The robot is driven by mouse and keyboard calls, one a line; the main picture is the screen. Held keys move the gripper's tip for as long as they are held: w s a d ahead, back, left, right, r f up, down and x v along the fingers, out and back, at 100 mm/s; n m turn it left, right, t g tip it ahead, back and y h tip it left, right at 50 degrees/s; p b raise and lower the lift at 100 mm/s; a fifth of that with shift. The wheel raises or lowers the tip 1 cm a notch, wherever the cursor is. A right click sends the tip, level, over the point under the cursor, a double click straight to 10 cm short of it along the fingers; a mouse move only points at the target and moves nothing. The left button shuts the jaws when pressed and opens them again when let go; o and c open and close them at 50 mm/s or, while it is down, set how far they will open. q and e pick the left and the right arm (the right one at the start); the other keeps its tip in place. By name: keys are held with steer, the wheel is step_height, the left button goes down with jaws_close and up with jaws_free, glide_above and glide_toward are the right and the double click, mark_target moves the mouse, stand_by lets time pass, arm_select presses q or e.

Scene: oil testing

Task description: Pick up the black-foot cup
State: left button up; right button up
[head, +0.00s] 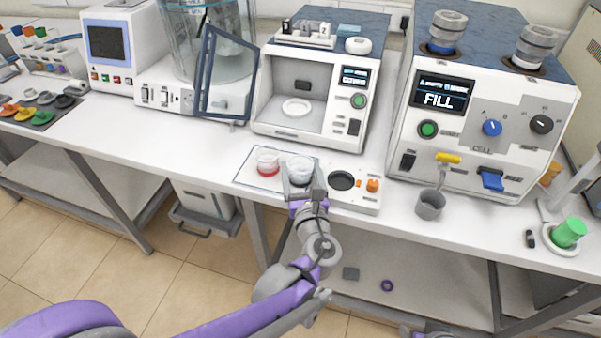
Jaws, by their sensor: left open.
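Two clear cups stand side by side on a pale mat (244,173) at the front of the bench. The left one is a red-foot cup (268,158). The right one is a clear cup (299,166) whose foot is mostly hidden behind my gripper; it looks dark there, so it appears to be the black-foot cup. My left gripper (300,183) is open at this right cup, with its jaws at the cup's lower front. I cannot tell whether the jaws touch it.
A plate with a dark round recess (341,181) and orange knob (372,185) sits right of the cups. A grey beaker (430,205) stands farther right. Behind are an open-door chamber (310,130) and the FILL machine (480,110). Clear bench lies left of the mat.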

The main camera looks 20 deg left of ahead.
mark_target(299, 157)
arm_select(q)
steer(key=x, duration=0.5)
steer(key=shift+d, duration=0.1)
steer(key=c, duration=1.1)
step_height(299, 157, up, 10)
steer(key=shift+p, duration=1)
